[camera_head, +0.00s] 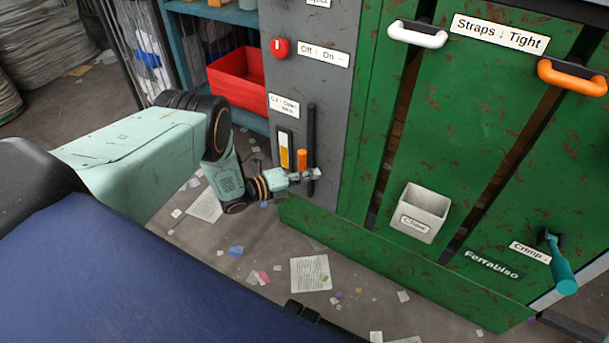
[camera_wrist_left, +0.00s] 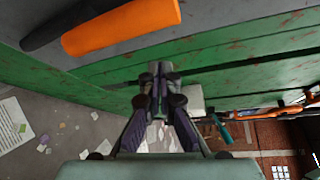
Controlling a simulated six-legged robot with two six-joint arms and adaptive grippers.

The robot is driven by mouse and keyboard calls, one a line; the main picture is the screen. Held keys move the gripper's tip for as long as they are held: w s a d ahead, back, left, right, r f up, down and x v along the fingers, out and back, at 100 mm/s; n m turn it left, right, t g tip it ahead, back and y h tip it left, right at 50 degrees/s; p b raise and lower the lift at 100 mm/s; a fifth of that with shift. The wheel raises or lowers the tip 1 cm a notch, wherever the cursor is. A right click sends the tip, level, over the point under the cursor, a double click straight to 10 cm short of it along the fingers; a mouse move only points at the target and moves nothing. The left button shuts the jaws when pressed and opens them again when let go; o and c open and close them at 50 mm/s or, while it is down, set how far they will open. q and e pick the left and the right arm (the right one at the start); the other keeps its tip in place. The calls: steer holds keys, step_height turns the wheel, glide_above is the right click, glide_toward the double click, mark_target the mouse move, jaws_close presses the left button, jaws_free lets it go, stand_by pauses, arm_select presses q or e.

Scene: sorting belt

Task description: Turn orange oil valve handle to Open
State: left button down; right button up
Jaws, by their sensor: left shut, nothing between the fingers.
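The orange oil valve handle (camera_head: 302,158) is a short upright cylinder low on the grey panel. In the left wrist view the orange handle (camera_wrist_left: 120,25) lies at the upper left, beside a black bar (camera_wrist_left: 68,22). The black bar (camera_head: 311,130) stands upright on the panel in the head view. A small label (camera_head: 283,107), too small to read fully, sits above. My left gripper (camera_head: 317,173) is just below the orange handle, overlapping the bar's lower end in the picture. In the wrist view its fingers (camera_wrist_left: 160,70) are together, empty and apart from the handle.
A yellow and white gauge (camera_head: 285,150) is left of the handle. A red knob (camera_head: 279,47) marked Off/On sits higher. The green machine (camera_head: 430,120) carries white and orange handles, a grey bin (camera_head: 413,212) and a teal crimp lever (camera_head: 561,270). Paper scraps litter the floor.

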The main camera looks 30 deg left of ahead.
arm_select(q)
steer(key=f+p+v, duration=0.1)
steer(key=p+v, duration=0.2)
steer(key=v, duration=0.6)
steer(key=shift+s+a+f, duration=0.2)
steer(key=shift+s+f, duration=0.2)
steer(key=shift+s, duration=0.1)
